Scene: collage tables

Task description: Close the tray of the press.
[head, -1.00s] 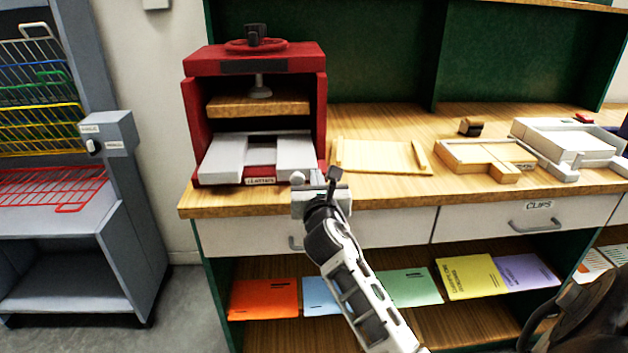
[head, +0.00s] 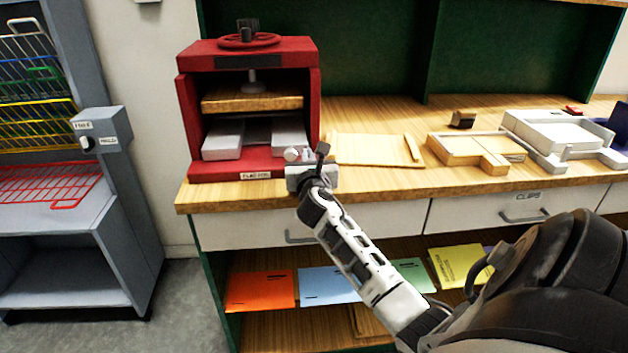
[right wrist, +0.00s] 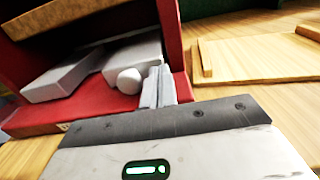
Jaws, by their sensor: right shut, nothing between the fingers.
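The red press (head: 247,63) stands on the left end of the wooden counter. Its pale grey tray (head: 223,141) lies inside the frame, set back from the red base's front edge, with a gap between its left and right parts. A wooden plate hangs above it. A white round knob (right wrist: 128,81) is in front of the tray's right part in the right wrist view. My right gripper (head: 316,155) is shut and empty at the press's front right corner, its fingers (right wrist: 160,86) beside the knob; whether they touch it I cannot tell. My left gripper is out of view.
A flat wooden board (head: 374,149) lies right of the press, close to my right gripper. A wooden tray (head: 466,149) and a white tray (head: 549,127) stand farther right. A grey rack (head: 65,218) stands left of the counter.

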